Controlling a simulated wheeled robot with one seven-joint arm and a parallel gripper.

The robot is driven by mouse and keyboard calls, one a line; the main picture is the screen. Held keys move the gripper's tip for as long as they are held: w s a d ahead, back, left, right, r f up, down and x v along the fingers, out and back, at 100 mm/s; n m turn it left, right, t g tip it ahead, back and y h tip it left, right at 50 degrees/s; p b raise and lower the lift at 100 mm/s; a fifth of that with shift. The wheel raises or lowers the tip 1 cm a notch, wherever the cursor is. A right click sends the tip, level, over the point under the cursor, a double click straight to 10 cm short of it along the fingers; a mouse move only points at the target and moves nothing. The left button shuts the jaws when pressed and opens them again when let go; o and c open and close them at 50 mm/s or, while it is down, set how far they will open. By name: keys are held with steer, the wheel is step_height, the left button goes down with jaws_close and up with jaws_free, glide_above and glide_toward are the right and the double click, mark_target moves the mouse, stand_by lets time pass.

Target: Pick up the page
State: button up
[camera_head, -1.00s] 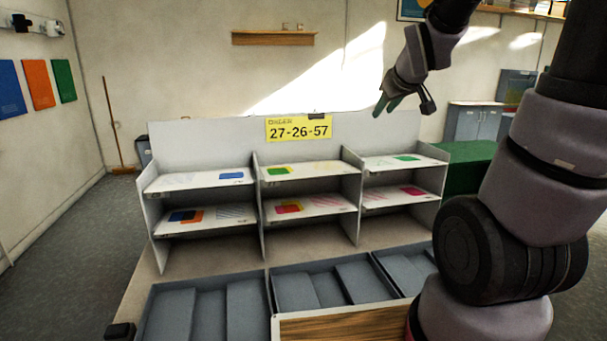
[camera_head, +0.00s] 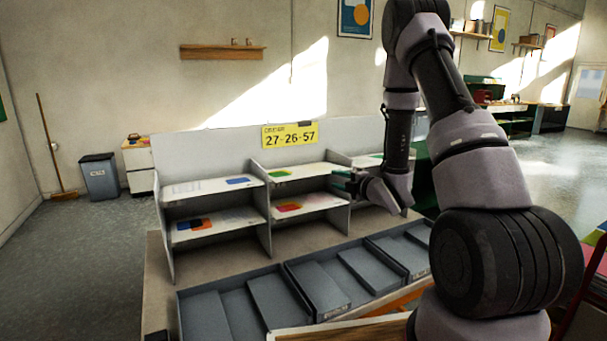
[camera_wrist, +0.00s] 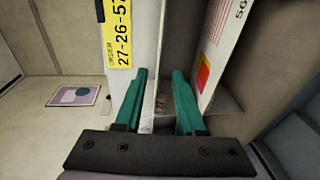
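Pages with coloured shapes lie on the rack's shelves: a blue-marked page (camera_head: 205,187) upper left, an orange-and-blue page (camera_head: 205,222) lower left, a green-marked page (camera_head: 300,171) upper middle and a red-marked page (camera_head: 305,203) lower middle. Which page is meant, I cannot tell. My gripper (camera_head: 341,181) is at the right end of the middle shelves, fingers pointing left. In the wrist view my gripper (camera_wrist: 160,82) is open, with teal fingers apart. A pale shelf board shows between them; contact is unclear. A page with a red-and-yellow shape (camera_wrist: 204,72) lies right of the fingers.
A yellow order sign (camera_head: 290,135) reading 27-26-57 is on the rack's back panel. Grey trays (camera_head: 235,310) line the table in front of the shelves. Upright dividers (camera_head: 262,205) separate the shelf columns. A grey bin (camera_head: 99,178) stands on open floor at left.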

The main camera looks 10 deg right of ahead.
mark_target(319, 174)
steer(key=x, duration=0.9)
steer(key=shift+w+a+r, duration=0.1)
steer(key=shift+w+a, duration=0.15)
steer(key=shift+a, duration=0.2)
jaws_close()
